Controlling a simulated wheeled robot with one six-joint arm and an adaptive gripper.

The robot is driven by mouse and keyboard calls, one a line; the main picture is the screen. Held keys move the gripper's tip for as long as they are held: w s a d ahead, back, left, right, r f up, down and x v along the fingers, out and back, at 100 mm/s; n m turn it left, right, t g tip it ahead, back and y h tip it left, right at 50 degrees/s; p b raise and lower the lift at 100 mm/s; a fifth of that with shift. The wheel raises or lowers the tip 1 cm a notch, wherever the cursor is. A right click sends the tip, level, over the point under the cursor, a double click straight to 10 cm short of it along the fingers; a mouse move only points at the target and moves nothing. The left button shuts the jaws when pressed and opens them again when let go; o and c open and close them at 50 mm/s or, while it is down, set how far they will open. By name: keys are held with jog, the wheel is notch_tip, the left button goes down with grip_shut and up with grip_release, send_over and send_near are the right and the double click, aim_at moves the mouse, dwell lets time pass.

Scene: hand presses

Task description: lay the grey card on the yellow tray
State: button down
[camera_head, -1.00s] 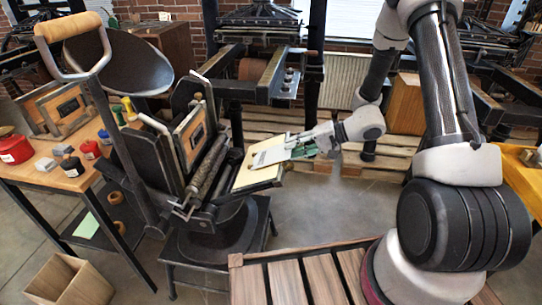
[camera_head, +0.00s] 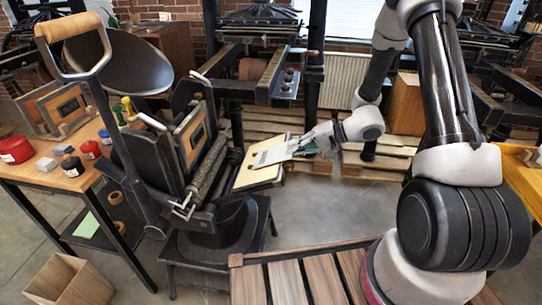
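The grey card (camera_head: 272,153) is a thin, light grey sheet at mid-frame. My gripper (camera_head: 299,148) is at the card's right edge and appears closed on it, with the card reaching out to the left. The card is over a pale cream board (camera_head: 256,179) on the hand press; I cannot tell whether they touch. A yellow surface (camera_head: 516,177), which looks like the yellow tray, is at the far right, cut off by the frame edge and partly hidden by my arm.
The black hand press (camera_head: 150,165) stands left of my gripper. A wooden table (camera_head: 40,172) at the left holds a red tin (camera_head: 15,150) and bottles. A slatted wooden bench (camera_head: 295,280) is in front. Bare floor lies between press and arm.

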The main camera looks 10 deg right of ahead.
jog(key=s+d+r, duration=0.1)
jog(key=d+r, duration=0.3)
jog(key=r, duration=0.1)
jog(key=shift+s+d+r, duration=0.25)
jog(key=shift+d+r, duration=0.05)
jog(key=shift+d, duration=0.05)
dwell(0.4)
